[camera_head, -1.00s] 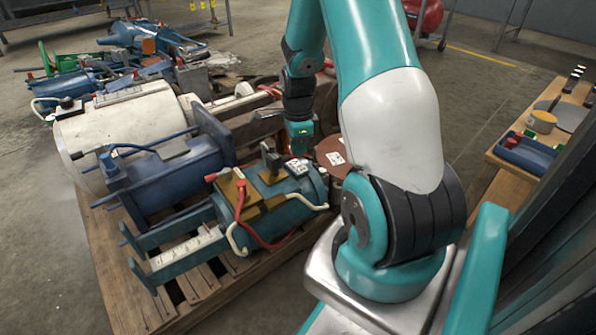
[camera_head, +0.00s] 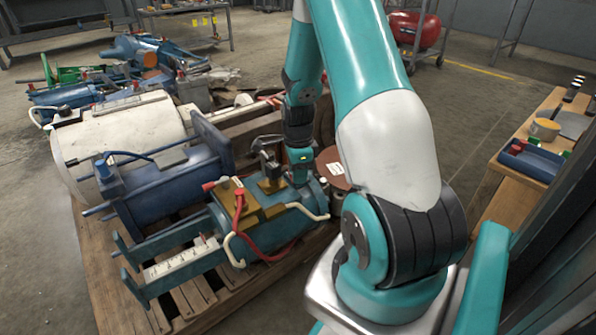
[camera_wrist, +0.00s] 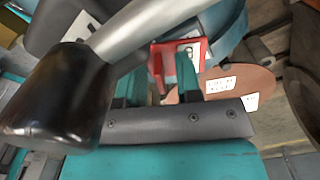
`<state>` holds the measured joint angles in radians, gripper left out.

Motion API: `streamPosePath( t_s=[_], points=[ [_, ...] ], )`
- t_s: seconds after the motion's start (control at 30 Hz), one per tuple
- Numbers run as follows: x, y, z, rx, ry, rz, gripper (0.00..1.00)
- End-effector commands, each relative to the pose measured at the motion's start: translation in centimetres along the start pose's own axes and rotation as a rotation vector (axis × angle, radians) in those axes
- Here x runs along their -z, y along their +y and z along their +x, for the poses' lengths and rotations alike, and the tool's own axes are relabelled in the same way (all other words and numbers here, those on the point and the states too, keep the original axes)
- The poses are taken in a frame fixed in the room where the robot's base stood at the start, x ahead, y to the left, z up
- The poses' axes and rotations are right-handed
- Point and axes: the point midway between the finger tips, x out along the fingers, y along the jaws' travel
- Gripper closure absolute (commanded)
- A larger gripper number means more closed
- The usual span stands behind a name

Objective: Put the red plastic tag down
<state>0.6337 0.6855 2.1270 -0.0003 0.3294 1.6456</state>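The red plastic tag (camera_wrist: 203,52) shows in the wrist view as a red frame with a white patch. It lies around and behind the right fingertip and extends past it to the right. My gripper (camera_wrist: 158,78) has its two teal fingers apart, with a gap between them. In the head view my gripper (camera_head: 299,178) points down at the right end of the teal motor (camera_head: 283,222), close to or touching its top. The tag is hidden there behind the gripper, and I cannot tell whether it rests on the motor.
A dark lever (camera_head: 265,152) stands on the motor just left of my gripper; its black end (camera_wrist: 62,95) fills the wrist view's left. A brown disc (camera_wrist: 240,85) with white labels lies to the right. Blue and white machines (camera_head: 120,145) crowd the pallet (camera_head: 110,295).

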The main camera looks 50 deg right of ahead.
Motion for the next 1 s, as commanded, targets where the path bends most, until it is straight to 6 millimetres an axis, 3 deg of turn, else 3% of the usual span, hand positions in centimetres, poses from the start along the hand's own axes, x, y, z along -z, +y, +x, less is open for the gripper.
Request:
streamPosePath(
  t_s=[0.27, 0.7, 1.0],
  points=[
    [0.0, 0.0, -0.6, 0.002, 0.0, 0.0, 0.68],
    [0.0, 0.0, -9.8, 0.003, 0.0, 0.0, 0.68],
    [0.0, 0.0, -12.3, 0.0, 0.0, 0.0, 0.68]
  ],
)
